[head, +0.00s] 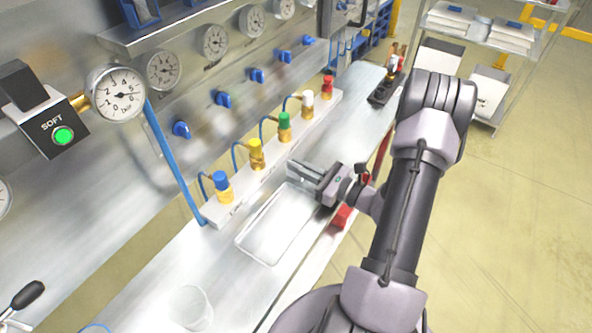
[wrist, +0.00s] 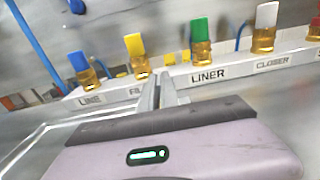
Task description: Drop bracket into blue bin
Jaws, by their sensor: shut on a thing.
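My gripper (head: 299,172) is over the bench at the far end of a shallow clear tray, its fingers pointing at the valve row. In the wrist view its fingers (wrist: 163,88) are close together, shut on a thin grey piece, seemingly the bracket. The fingers mostly hide it and its outline cannot be told from them. Blue bin-like shapes (head: 362,46) show small behind the bench at the top; whether one is the blue bin is unclear.
The shallow tray (head: 276,222) looks empty. A white valve block (head: 270,157) with several coloured caps runs along the panel. A clear cup (head: 190,307) stands near the front. A dark holder with tools (head: 386,88) is at the bench's far end. A shelf rack (head: 470,50) stands behind.

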